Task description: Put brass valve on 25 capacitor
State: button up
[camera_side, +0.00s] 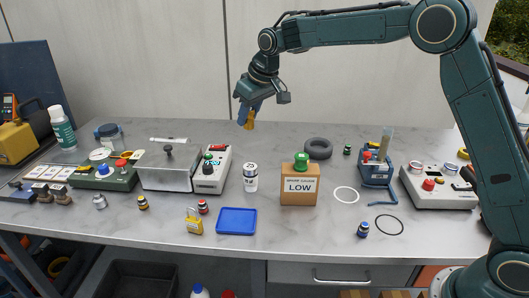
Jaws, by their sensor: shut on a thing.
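My gripper (248,113) is high above the middle of the bench, shut on a small brass-coloured piece, the brass valve (250,122), which hangs clear of everything below. Most of the valve is hidden between the fingers. Several small capacitor-like cylinders stand upright on the bench: a dark one with a yellow band (143,203), a red and dark one (202,207), a blue and dark one (362,230) and a green and dark one (347,150). Their markings are too small to read, so I cannot tell which is the 25 capacitor.
A cardboard box marked LOW (300,190) with a green knob stands right of a white canister (250,184). A blue tray (236,221) and yellow padlock (194,225) lie in front. Instruments stand at both sides.

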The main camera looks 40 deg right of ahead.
notch_tip(320, 180, down, 8)
jog(key=shift+r, duration=0.15)
jog(key=shift+f, duration=2.1)
jog(key=shift+f, duration=0.2)
jog(key=o, duration=1.1)
jog(key=shift+c, duration=0.2)
jog(key=shift+r, duration=0.1)
jog(key=v, duration=1.2)
